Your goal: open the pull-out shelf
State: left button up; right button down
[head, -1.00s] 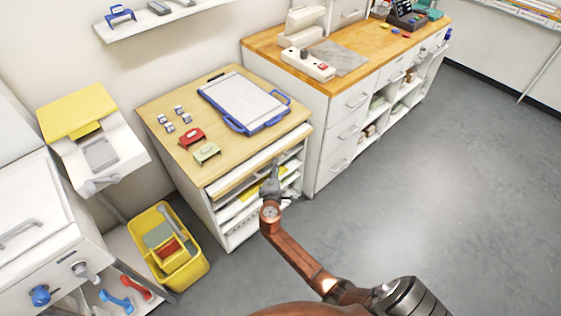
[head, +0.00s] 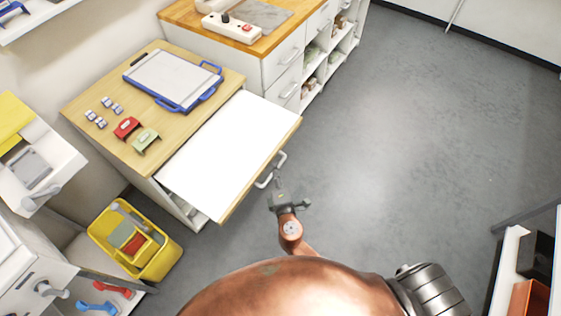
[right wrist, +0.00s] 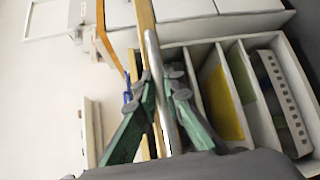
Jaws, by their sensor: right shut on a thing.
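The pull-out shelf (head: 228,152) is a white board with a wooden front edge. It stands well out from the wooden-topped cabinet (head: 84,112) in the head view. Its pale bar handle (head: 282,160) is on the front edge, and the handle bar also runs upward through the right wrist view (right wrist: 152,60). My right gripper (head: 279,184) is at this handle. In the right wrist view its green fingers (right wrist: 162,96) are on either side of the bar, shut on it. My left gripper is not in view.
A blue clipboard-like tray (head: 172,80), a red holder (head: 127,128) and a green holder (head: 146,140) lie on the cabinet top. A yellow bin (head: 152,262) stands on the floor at left. Grey floor (head: 400,130) is open to the right.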

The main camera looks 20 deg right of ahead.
jog(key=shift+s+d, duration=0.3)
jog(key=shift+s, duration=0.2)
jog(key=c, duration=2.3)
grip_release()
jog(key=v, duration=1.2)
